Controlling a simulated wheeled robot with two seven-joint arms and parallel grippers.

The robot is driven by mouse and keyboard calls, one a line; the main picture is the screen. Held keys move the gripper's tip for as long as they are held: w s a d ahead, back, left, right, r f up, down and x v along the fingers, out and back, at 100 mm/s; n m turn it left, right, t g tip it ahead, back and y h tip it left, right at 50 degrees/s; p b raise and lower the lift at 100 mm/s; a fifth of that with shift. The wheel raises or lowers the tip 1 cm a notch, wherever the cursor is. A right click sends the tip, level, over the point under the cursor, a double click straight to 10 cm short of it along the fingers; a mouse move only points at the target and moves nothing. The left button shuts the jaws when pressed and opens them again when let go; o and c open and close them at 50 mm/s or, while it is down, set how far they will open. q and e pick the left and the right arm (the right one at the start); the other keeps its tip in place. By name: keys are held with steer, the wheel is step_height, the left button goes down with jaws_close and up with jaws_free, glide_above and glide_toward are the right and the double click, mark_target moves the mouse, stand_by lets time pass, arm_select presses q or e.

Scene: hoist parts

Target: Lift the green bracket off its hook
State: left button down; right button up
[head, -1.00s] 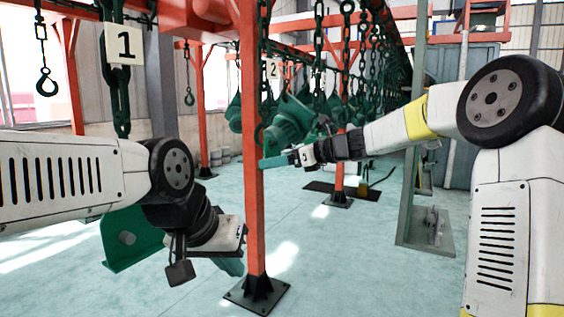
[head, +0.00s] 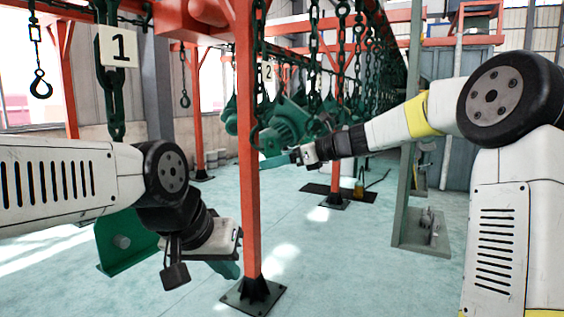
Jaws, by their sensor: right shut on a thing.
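A green plate with a round boss (head: 122,241), perhaps the bracket, shows at lower left, partly hidden by my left arm. Chain 1 (head: 116,105) comes down above it. The hook and their contact are hidden behind my arm. My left gripper (head: 232,247) is beside the plate, to its right. Its fingers are not clear, and a green end (head: 226,270) shows just under it. My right gripper (head: 297,156) is farther back, behind the orange post, shut on a flat green piece (head: 276,161). I cannot tell whether this belongs to the bracket.
An orange post (head: 247,200) with a dark foot plate stands between my grippers. Green motor-like parts (head: 288,122) hang on chains above my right gripper. An empty hook (head: 41,84) hangs at far left. A grey post (head: 405,190) stands at right. The front floor is mostly clear.

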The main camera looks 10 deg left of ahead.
steer(key=shift+s+d+r, duration=0.1)
steer(key=shift+d+r, duration=0.05)
stand_by(0.3)
steer(key=shift+v, duration=0.95)
steer(key=s+d+f, duration=0.2)
steer(key=s+d, duration=0.2)
steer(key=d, duration=0.6)
steer(key=shift+d, duration=0.1)
